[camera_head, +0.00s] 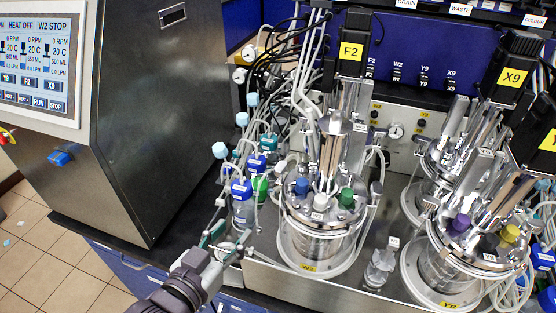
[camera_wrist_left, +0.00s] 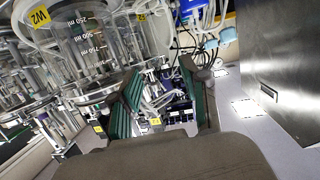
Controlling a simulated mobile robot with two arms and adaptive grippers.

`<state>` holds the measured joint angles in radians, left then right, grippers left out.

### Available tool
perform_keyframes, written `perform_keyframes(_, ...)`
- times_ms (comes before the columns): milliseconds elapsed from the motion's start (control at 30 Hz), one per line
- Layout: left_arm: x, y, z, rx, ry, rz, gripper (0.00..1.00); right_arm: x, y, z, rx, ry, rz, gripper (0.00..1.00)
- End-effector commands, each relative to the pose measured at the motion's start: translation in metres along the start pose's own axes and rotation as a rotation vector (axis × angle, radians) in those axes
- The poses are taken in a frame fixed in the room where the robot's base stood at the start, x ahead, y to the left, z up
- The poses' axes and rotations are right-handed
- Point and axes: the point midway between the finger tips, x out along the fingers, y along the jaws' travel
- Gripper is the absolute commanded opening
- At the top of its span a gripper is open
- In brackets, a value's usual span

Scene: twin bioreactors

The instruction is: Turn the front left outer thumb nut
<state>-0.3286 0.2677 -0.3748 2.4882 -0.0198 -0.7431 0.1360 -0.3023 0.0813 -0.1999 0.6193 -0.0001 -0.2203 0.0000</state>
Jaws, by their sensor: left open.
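The left bioreactor vessel (camera_head: 318,235) stands upright on a steel base, its metal lid carrying several coloured caps. A small grey knob (camera_head: 220,200) shows left of the vessel, just beyond my left gripper (camera_head: 232,235); I cannot tell whether it is the front left outer thumb nut. My left gripper is open at the vessel's front left. In the left wrist view its green-padded fingers (camera_wrist_left: 160,85) are spread apart, with tubing and small parts beyond them. My right gripper is not in view.
Bottles with blue caps (camera_head: 242,190) and loose tubing crowd the vessel's left side. A second vessel (camera_head: 450,265) stands at right, with a small clear bottle (camera_head: 380,267) between them. The steel control cabinet (camera_head: 150,110) stands at left, with dark bench beside it.

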Motion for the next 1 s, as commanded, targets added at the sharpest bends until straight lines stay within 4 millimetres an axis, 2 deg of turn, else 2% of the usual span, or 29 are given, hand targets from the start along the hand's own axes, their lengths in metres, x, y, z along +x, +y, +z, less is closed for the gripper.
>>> perform_keyframes(33, -0.001, 0.009, -0.023, 0.009, 0.085, 0.031, 0.46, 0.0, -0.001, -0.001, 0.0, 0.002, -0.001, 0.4)
perform_keyframes(100, -0.004, 0.017, -0.044, 0.011, 0.167, 0.062, 0.46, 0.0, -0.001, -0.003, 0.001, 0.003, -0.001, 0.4)
perform_keyframes(200, -0.005, 0.024, -0.058, 0.01, 0.225, 0.085, 0.46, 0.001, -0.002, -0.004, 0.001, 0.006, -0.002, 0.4)
perform_keyframes(333, 0.002, 0.025, -0.061, 0.009, 0.237, 0.087, 0.46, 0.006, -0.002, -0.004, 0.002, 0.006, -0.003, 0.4)
perform_keyframes(467, 0.019, 0.026, -0.063, 0.008, 0.237, 0.088, 0.46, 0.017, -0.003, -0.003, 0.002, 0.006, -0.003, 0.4)
perform_keyframes(600, 0.032, 0.025, -0.061, 0.008, 0.238, 0.083, 0.46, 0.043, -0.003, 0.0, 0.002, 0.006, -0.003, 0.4)
perform_keyframes(900, 0.047, 0.028, -0.065, 0.009, 0.238, 0.084, 0.46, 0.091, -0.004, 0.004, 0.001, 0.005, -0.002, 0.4)
perform_keyframes(967, 0.049, 0.029, -0.065, 0.011, 0.237, 0.087, 0.46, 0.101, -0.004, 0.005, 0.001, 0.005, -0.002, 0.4)
perform_keyframes(1000, 0.056, 0.03, -0.07, 0.01, 0.234, 0.087, 0.46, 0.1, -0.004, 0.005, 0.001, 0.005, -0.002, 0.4)
